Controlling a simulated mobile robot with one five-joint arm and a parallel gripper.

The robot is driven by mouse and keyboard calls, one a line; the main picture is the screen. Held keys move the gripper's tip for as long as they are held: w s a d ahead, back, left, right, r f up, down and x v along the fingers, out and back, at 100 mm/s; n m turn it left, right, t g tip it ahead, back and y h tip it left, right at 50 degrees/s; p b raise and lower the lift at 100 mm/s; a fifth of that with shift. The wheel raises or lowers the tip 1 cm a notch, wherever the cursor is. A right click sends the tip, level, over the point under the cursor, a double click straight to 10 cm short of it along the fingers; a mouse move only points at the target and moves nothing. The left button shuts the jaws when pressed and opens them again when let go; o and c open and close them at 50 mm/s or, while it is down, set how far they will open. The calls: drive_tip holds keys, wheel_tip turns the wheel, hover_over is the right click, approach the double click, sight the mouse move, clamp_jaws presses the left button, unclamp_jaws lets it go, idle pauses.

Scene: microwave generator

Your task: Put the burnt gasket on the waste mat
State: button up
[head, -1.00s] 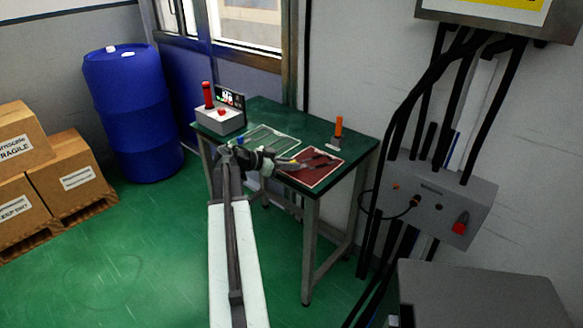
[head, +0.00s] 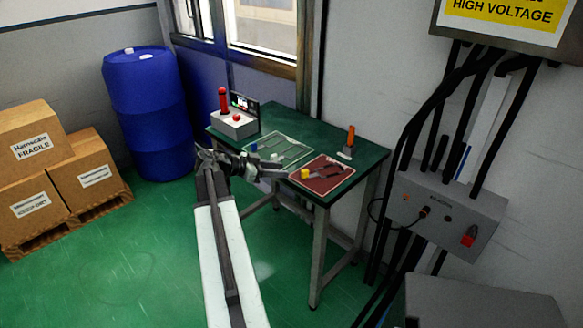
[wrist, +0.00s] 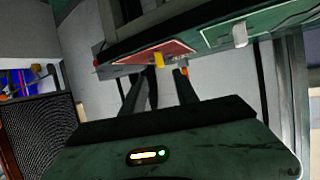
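The red mat (head: 333,186), which I take as the waste mat, lies on the green table's right front part. A small yellow piece (head: 305,173) stands at its left part, and dark elongated shapes lie behind it. I cannot tell which item is the burnt gasket. My gripper (head: 286,175) is at the table's front edge, left of the red mat. In the wrist view my gripper (wrist: 160,80) has its two fingers apart with nothing visible between them. The yellow piece (wrist: 158,60) and red mat (wrist: 135,54) show beyond the fingertips.
A green mat (head: 298,143) with grey tools and a blue piece (head: 254,147) lies left of the red mat. Blue drum (head: 150,110) and cartons (head: 85,170) are left.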

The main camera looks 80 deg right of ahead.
drive_tip(key=shift+v, duration=0.75)
drive_tip(key=w+a+f+n+t+y, duration=0.1)
drive_tip(key=w+a+f+n+t, duration=0.3)
drive_tip(key=w+a, duration=0.5)
drive_tip(key=w+a+f+n+t+y, duration=0.1)
drive_tip(key=w+a+f+n, duration=0.2)
drive_tip(key=w+a+n, duration=0.45)
drive_tip(key=w+a+f+n+t, duration=0.3)
drive_tip(key=w+a+f, duration=0.1)
drive_tip(key=w+a, duration=0.7)
drive_tip(key=w+a+f+n+t+y, duration=0.1)
drive_tip(key=a+n, duration=0.3)
drive_tip(key=a, duration=0.8)
drive_tip(key=w+a+f+n+t+y, duration=0.1)
drive_tip(key=w+a+n+y, duration=0.2)
drive_tip(key=a, duration=0.9)
drive_tip(key=w+a+f+n+y, duration=0.1)
drive_tip(key=w+a+n+y, duration=0.1)
drive_tip(key=a+n, duration=0.5)
drive_tip(key=a, duration=0.6)
drive_tip(key=shift+w+f+t, duration=0.35)
drive_tip(key=shift+f+t, duration=0.05)
